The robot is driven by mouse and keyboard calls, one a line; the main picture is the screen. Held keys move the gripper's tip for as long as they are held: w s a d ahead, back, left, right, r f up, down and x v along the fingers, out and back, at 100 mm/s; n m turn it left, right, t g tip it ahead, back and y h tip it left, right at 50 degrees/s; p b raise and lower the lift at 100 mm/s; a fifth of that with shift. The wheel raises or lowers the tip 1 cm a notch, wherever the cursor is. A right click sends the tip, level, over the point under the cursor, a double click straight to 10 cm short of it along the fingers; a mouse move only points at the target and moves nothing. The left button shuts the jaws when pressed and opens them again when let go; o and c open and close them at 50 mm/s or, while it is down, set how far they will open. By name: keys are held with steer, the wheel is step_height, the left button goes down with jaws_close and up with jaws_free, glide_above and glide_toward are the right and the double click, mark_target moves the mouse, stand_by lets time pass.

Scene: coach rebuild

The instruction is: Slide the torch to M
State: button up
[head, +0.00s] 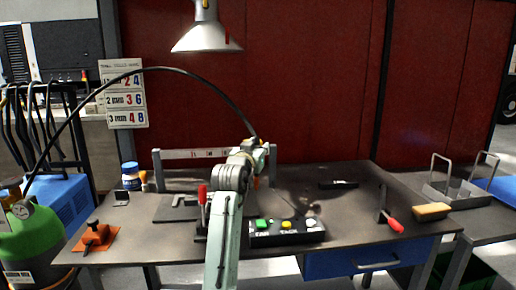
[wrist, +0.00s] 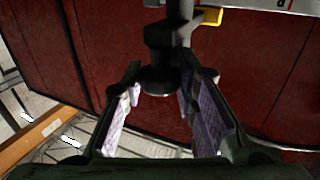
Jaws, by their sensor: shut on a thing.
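The black torch (wrist: 168,45) stands between the two fingers of my gripper (wrist: 160,88) in the wrist view, with a yellow part at its upper right. My gripper is shut on it. In the head view my pale green arm covers most of the gripper and torch, at the right end of a grey frame (head: 156,162). The frame carries a pale strip (head: 195,154) with red marks. The strip's end shows at the top right of the wrist view (wrist: 290,5). I cannot read an M on it.
A black hose (head: 160,69) arches from the green cylinder (head: 35,240) to the torch. A button box (head: 286,231), a red-handled clamp (head: 391,221) and a brush (head: 431,211) are on the bench (head: 350,205). A lamp (head: 206,35) hangs above.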

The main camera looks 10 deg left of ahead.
jaws_close()
steer(key=s+a, duration=0.2)
steer(key=a, duration=0.6)
steer(key=s+a+b, duration=0.1)
steer(key=s+a, duration=0.1)
steer(key=a, duration=0.6)
steer(key=shift+s+a, duration=0.2)
steer(key=shift+s, duration=0.2)
steer(key=o, duration=0.7)
jaws_free()
steer(key=shift+o, duration=0.2)
steer(key=shift+s, duration=0.1)
steer(key=s+a, duration=0.1)
steer(key=s, duration=1)
steer(key=shift+s, duration=0.35)
steer(key=shift+a, duration=0.1)
